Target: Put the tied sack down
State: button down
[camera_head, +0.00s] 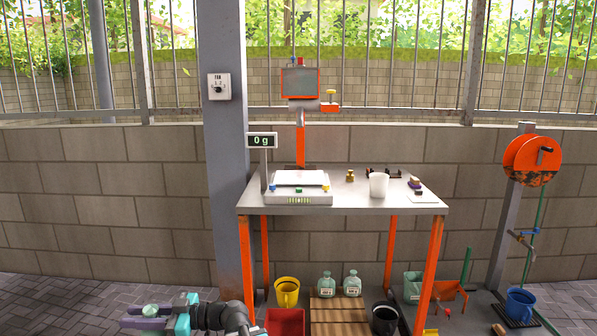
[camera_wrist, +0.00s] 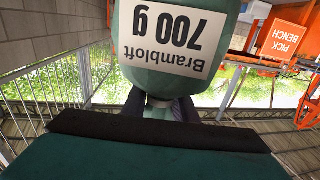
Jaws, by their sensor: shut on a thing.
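The sack's far end runs out of the top of that view. In the head view my gripper (camera_head: 140,317) is at the bottom left, low and in front of the bench, with a small pale green part of the sack (camera_head: 151,310) showing between the fingers. The rest of the sack is hidden there.
A bench (camera_head: 350,207) carries a scale (camera_head: 297,197) reading 0 g, a white cup (camera_head: 379,185) and small items. Two similar sacks (camera_head: 326,285) (camera_head: 352,284) stand on a slatted wooden pallet (camera_head: 338,318) below. Yellow (camera_head: 287,291), red (camera_head: 285,322) and black containers (camera_head: 385,319) stand nearby.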

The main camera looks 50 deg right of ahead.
jog(key=d+r+m+t+h+p, duration=0.35)
jog(key=d+r+h+p, duration=0.25)
jog(key=d+r+p, duration=0.65)
jog(key=d+r+m+t+h+p, duration=0.2)
jog(key=d+r+m+h+p, duration=0.5)
jog(key=d, duration=0.8)
jog(key=s+d+r+m+g+h+p, duration=0.1)
jog(key=s+d+r+m+h+p, duration=0.1)
jog(key=d+p, duration=0.6)
jog(key=s+d+r+m+g+h+p, duration=0.1)
jog(key=s+d+r+m+h+p, duration=0.1)
jog(key=s+d+r+h+p, duration=0.3)
jog(key=s+d+r+m+g+h+p, duration=0.1)
jog(key=s+d+r+m+h+p, duration=0.1)
jog(key=s+d+r+p, duration=0.5)
jog(key=shift+s+d+h+p, duration=0.85)
jog(key=shift+d+p, duration=1.1)
jog(key=shift+d, duration=0.95)
jog(key=shift+g, duration=0.25)
